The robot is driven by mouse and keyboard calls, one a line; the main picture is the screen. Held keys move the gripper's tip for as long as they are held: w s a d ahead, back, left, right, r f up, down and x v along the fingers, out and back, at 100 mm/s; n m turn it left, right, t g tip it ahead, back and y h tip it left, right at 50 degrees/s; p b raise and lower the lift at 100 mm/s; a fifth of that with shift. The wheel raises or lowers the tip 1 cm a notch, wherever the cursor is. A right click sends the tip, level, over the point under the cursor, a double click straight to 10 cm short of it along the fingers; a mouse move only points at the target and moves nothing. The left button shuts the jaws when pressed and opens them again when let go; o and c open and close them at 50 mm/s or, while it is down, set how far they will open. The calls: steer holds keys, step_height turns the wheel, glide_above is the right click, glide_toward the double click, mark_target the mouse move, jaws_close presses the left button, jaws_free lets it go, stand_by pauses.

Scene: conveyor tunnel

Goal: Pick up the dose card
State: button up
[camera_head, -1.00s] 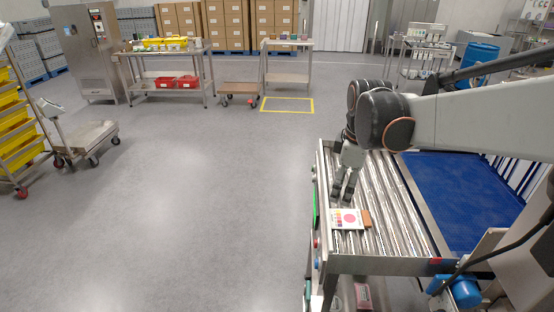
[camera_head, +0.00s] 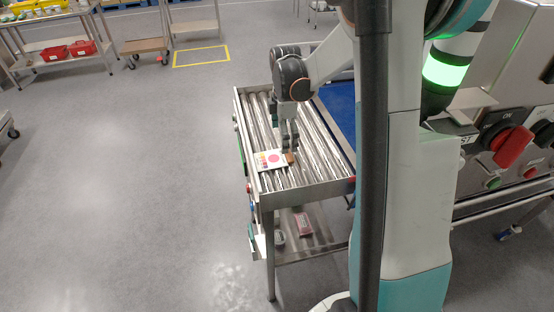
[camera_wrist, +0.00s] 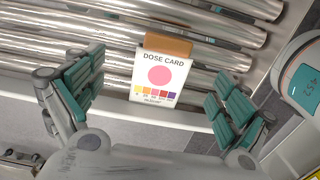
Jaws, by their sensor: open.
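The dose card (camera_wrist: 158,75) is a white card with a pink dot, a row of coloured squares and the words DOSE CARD. It rests against a brown block (camera_wrist: 167,44) at the rollers. In the head view the card (camera_head: 270,160) is near the front left of the roller conveyor, with the block (camera_head: 290,158) to its right. My gripper (camera_wrist: 155,98) is open, its green-padded fingers on either side of the card and apart from it. In the head view my gripper (camera_head: 289,148) is just above and behind the card.
The roller conveyor (camera_head: 322,150) has metal side rails, with a blue belt (camera_head: 340,105) behind to the right. A panel with a red knob (camera_head: 511,147) stands at right. The floor at left is clear.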

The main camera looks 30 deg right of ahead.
mark_target(283, 157)
steer(key=shift+s+a+f+b, duration=0.15)
steer(key=shift+f+b, duration=0.1)
steer(key=shift+f, duration=1.25)
steer(key=shift+s+a+f+b, duration=0.15)
steer(key=shift+f+b, duration=0.1)
steer(key=shift+f, duration=1.25)
steer(key=shift+s, duration=0.1)
steer(key=c, duration=1.3)
steer(key=shift+c, duration=0.2)
steer(key=shift+r, duration=0.5)
steer(key=shift+c, duration=0.5)
step_height(283, 157, up, 19)
steer(key=p, duration=0.3)
